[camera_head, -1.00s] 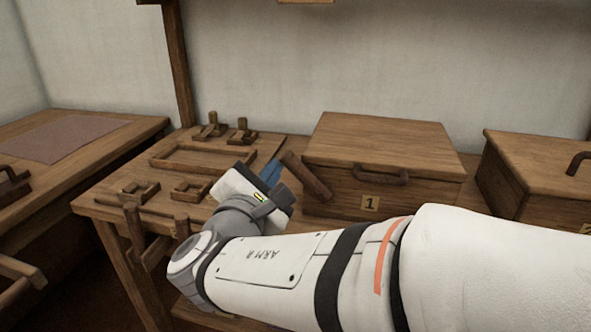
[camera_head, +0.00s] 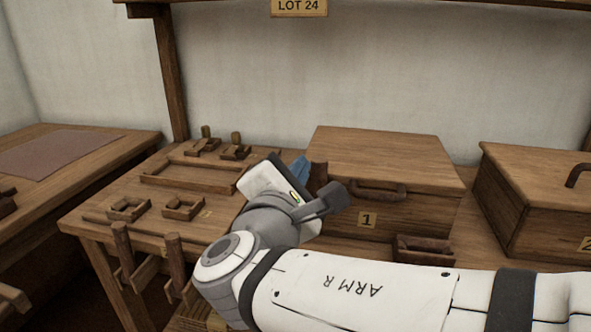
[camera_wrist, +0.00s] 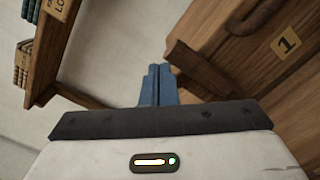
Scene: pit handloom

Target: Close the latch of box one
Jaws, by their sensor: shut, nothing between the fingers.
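Box one (camera_head: 385,158) is a wooden chest with a shut lid, a dark handle (camera_head: 377,190) and a "1" label (camera_head: 367,220) on its front. A dark wooden bar (camera_head: 318,174), seemingly the latch, is at the box's left end, mostly hidden behind my gripper. In the wrist view the bar (camera_wrist: 200,68) slants out beside the box's front. My gripper (camera_head: 301,166) is beside the box's left end, blue fingers together and empty. In the wrist view the fingers (camera_wrist: 156,84) are just left of the bar; I cannot tell whether they touch it.
A second box (camera_head: 525,205) stands to the right. A shallow wooden frame (camera_head: 190,180) and small wooden holders (camera_head: 183,207) lie on the bench to the left. A dark wooden piece (camera_head: 425,250) sits before box one's lower right. A side table (camera_head: 75,150) is at far left.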

